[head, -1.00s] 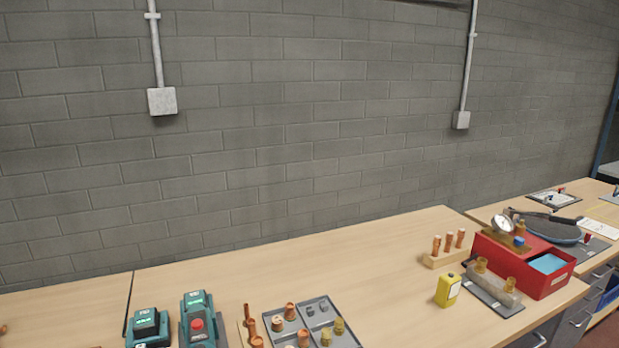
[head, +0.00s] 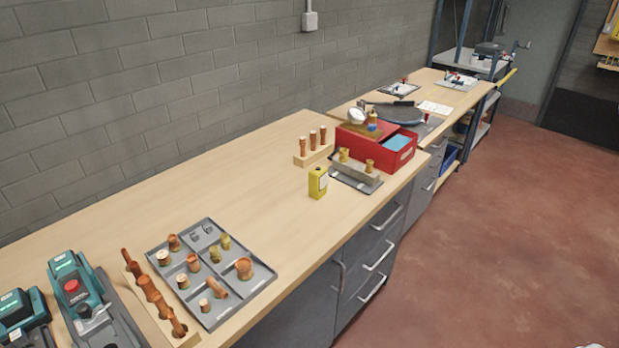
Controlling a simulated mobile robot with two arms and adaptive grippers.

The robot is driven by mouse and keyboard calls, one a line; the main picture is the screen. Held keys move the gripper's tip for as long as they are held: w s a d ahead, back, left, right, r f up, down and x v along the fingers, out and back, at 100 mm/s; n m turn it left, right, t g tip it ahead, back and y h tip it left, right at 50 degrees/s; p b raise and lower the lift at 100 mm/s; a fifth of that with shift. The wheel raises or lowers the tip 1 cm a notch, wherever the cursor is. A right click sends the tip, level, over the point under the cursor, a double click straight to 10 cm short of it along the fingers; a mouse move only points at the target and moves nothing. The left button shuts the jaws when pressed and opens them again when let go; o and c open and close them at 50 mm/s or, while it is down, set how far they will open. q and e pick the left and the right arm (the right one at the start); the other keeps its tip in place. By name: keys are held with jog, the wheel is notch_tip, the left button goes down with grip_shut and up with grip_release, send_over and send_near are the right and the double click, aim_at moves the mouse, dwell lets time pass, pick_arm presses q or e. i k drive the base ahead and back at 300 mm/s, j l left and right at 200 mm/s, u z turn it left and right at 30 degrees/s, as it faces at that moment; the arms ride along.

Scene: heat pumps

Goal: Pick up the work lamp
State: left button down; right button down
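I cannot make out for sure which thing is the work lamp. A small yellow boxy item with a pale label (head: 318,182) stands upright on the bench near its front edge. A round white-faced item (head: 357,116) is at the red box farther along; it is too small to tell whether it is a gauge or a lamp.
The wooden bench (head: 225,165) runs along a grey block wall. It carries a grey tray of copper and brass fittings (head: 260,268), wooden racks, green tools (head: 85,300) and a red box (head: 398,158). Open red floor (head: 480,240) lies to the right.

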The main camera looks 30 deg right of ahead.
aim_at(317, 180)
jog(key=i+l, duration=0.1)
jog(key=l, duration=0.3)
jog(key=i+l, duration=0.15)
jog(key=l, duration=0.2)
jog(key=i+l, duration=0.1)
jog(key=l, duration=0.3)
jog(key=i+l+u, duration=0.1)
jog(key=l, duration=0.25)
